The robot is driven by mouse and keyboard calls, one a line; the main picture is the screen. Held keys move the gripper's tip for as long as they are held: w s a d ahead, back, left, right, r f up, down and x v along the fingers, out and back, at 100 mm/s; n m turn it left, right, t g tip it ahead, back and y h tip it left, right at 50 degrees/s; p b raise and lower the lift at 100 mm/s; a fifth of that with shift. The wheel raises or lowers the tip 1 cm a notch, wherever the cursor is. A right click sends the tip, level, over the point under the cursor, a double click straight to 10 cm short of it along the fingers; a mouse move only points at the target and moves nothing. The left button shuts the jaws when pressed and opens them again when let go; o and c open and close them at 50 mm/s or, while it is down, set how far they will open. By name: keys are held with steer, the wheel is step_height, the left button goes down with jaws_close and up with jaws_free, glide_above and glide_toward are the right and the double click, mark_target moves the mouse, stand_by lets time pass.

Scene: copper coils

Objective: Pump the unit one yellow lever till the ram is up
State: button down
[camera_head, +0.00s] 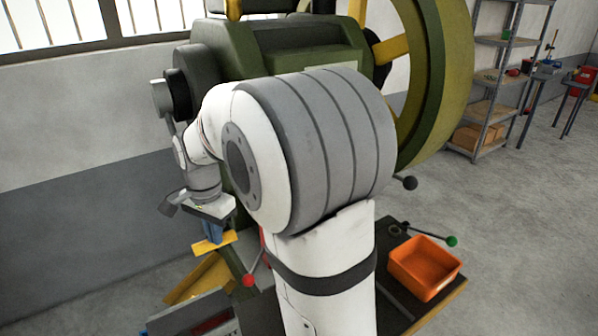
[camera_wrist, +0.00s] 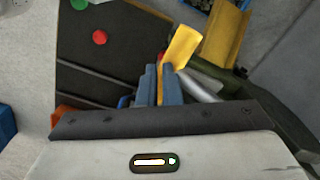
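My gripper (camera_head: 212,234) hangs at the left of the head view, pointing down, with blue fingers. A flat yellow lever (camera_head: 229,238) crosses at the fingertips. In the wrist view my gripper (camera_wrist: 162,72) has its two fingers close together, with a thin yellow edge between them. The yellow lever (camera_wrist: 184,45) sticks out past the tips there, and the fingers look shut on it. A silver rod (camera_wrist: 200,88) shows just right of the fingers. I cannot make out a ram or a unit label; my arm hides much of the middle.
A large green machine (camera_head: 285,45) with a big wheel (camera_head: 450,75) stands behind my arm. A yellow trough-like part (camera_head: 200,280) lies below the gripper. Red (camera_head: 249,280), green (camera_head: 452,241) and black (camera_head: 410,183) knobs stick out nearby. An orange bin (camera_head: 425,268) sits on the dark bench.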

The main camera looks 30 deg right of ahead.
steer(key=s+r+p, duration=0.5)
steer(key=r+p, duration=0.1)
steer(key=r, duration=0.4)
steer(key=shift+r, duration=0.15)
steer(key=shift+s+r+p, duration=0.1)
steer(key=shift+p, duration=0.25)
step_height(320, 180, up, 7)
steer(key=p, duration=0.5)
stand_by(0.6)
